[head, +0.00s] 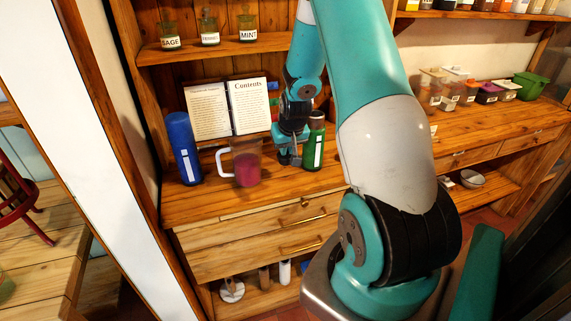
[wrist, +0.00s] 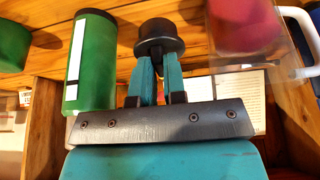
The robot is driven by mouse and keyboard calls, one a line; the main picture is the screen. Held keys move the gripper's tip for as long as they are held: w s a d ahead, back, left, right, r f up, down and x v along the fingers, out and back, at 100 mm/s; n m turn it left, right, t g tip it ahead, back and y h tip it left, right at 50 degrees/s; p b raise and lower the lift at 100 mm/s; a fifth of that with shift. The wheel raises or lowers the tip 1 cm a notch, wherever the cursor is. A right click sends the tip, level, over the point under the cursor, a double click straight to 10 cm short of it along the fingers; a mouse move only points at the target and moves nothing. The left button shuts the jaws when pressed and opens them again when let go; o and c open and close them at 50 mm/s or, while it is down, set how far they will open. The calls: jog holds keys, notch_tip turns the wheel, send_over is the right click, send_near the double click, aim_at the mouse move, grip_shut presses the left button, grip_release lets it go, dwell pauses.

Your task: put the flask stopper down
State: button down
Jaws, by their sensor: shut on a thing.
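My gripper (wrist: 158,75) is shut on the dark flask stopper (wrist: 158,36), a round black piece held at the fingertips. I cannot tell whether the stopper touches the wood. A green flask (head: 314,148) with a white label stands upright just right of my gripper. It also shows in the wrist view (wrist: 101,62), left of the fingers and apart from them.
A clear pitcher with magenta contents (head: 247,168) stands left of my gripper. A blue flask (head: 183,147) stands farther left. An open book (head: 228,108) leans behind them. The worktop (head: 205,205) is bare along its front. Several containers (head: 460,88) stand at the right.

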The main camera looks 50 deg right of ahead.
aim_at(287, 164)
notch_tip(287, 164, down, 7)
jog(key=shift+f+p, duration=0.15)
jog(key=shift+p, duration=0.45)
jog(key=shift+f, duration=0.2)
jog(key=c, duration=1.2)
grip_release()
jog(key=shift+r, duration=0.15)
